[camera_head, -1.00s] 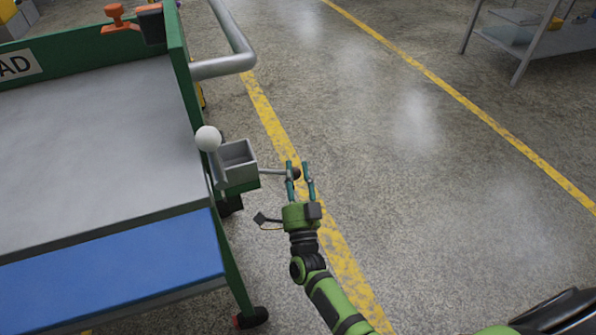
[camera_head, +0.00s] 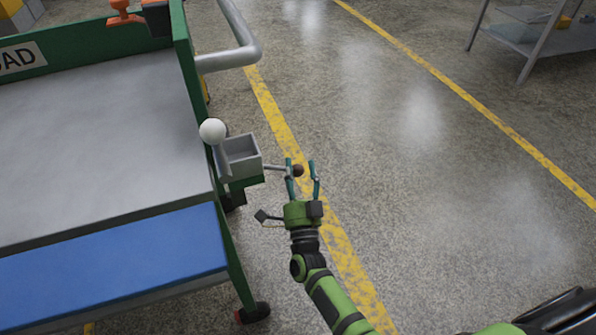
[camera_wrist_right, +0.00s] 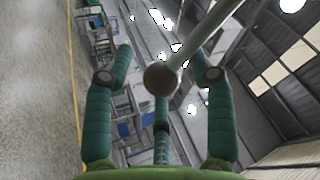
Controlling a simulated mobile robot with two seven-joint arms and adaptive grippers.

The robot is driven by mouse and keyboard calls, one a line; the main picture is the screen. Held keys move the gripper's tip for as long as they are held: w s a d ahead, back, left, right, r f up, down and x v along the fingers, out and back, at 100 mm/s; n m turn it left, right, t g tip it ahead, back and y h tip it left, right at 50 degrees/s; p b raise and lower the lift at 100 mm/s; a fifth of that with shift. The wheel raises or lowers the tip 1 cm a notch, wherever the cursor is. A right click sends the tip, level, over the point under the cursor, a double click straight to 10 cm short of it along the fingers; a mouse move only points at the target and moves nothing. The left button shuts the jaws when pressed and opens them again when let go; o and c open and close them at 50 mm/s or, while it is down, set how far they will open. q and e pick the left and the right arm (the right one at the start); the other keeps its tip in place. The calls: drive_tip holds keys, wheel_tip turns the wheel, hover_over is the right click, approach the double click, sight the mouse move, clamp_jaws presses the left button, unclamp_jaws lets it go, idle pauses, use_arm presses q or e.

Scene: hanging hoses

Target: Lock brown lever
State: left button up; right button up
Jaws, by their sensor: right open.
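The brown lever's round knob (camera_head: 298,170) sits at the end of a thin grey rod that sticks out to the right from the grey box on the cart's side. No clear grip on the knob shows. My left gripper is not in view.
The green cart (camera_head: 180,60) has a grey top, a blue front strip (camera_head: 110,262) and a grey handle (camera_head: 240,55). A white-knobbed lever (camera_head: 212,131) stands upright beside the grey box (camera_head: 240,158). Open floor with yellow lines lies to the right.

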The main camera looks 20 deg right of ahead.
drive_tip(key=shift+s, duration=0.1)
drive_tip(key=v, duration=1.2)
